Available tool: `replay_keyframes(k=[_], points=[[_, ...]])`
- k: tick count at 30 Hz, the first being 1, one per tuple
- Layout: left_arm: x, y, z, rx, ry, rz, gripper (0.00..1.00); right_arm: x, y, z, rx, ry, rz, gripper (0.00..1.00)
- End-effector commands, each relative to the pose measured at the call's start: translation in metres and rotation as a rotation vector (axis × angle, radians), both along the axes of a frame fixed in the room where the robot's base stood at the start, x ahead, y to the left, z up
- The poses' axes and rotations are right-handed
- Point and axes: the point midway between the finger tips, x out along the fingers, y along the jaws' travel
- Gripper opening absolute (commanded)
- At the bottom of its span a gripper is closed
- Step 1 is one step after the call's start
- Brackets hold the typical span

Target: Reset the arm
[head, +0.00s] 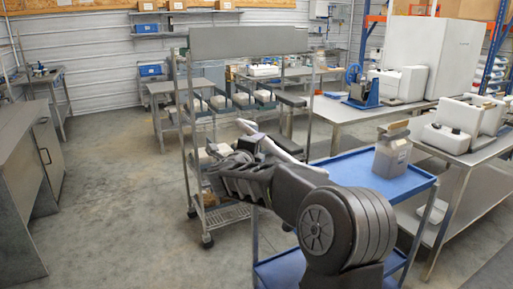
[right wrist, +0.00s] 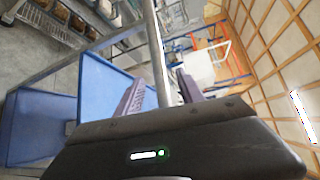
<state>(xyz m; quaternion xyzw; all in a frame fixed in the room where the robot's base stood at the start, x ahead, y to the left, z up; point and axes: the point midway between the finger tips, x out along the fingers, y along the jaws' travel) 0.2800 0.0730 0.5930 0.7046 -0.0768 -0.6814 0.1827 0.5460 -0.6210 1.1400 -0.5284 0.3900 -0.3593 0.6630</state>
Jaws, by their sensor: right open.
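My right arm (head: 335,225) reaches in from the bottom of the head view, bent across the blue cart toward the wire rack. My right gripper (head: 262,140) is in front of the rack, with its pale fingers apart. In the right wrist view the two purple-grey fingers (right wrist: 160,90) stand open, and I see nothing clamped in them. A metal post (right wrist: 153,45) shows between them in that picture; I cannot tell its depth. My left gripper is not in view.
The blue cart (head: 395,187) bears a beige container (head: 392,152) with a scoop-like top. The wire rack (head: 225,215) holds several small pots. Steel tables with white equipment (head: 455,120) stand at right, a grey cabinet (head: 25,165) at left. The floor between is clear.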

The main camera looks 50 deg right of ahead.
Motion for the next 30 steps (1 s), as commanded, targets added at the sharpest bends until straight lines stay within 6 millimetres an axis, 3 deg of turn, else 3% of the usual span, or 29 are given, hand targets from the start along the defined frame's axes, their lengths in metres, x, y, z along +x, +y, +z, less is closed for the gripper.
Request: replay_keyframes(k=[12,14,17,20,24,27,30], points=[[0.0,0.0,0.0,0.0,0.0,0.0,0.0,0.002,0.001,-0.001,-0.009,0.024,0.011,0.45],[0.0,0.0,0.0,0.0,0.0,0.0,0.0,0.01,0.005,0.0,-0.042,0.074,0.058,0.45],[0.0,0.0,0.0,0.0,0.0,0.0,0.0,0.03,0.028,-0.019,-0.124,0.211,0.187,0.45],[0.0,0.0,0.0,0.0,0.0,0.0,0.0,0.053,0.061,-0.058,-0.194,0.364,0.333,0.45],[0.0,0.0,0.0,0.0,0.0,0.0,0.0,0.079,0.126,-0.138,-0.286,0.598,0.579,0.45],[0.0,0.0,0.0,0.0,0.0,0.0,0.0,0.084,0.179,-0.203,-0.344,0.755,0.77,0.45],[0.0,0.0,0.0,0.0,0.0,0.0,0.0,0.076,0.234,-0.266,-0.392,0.893,0.963,0.45]])
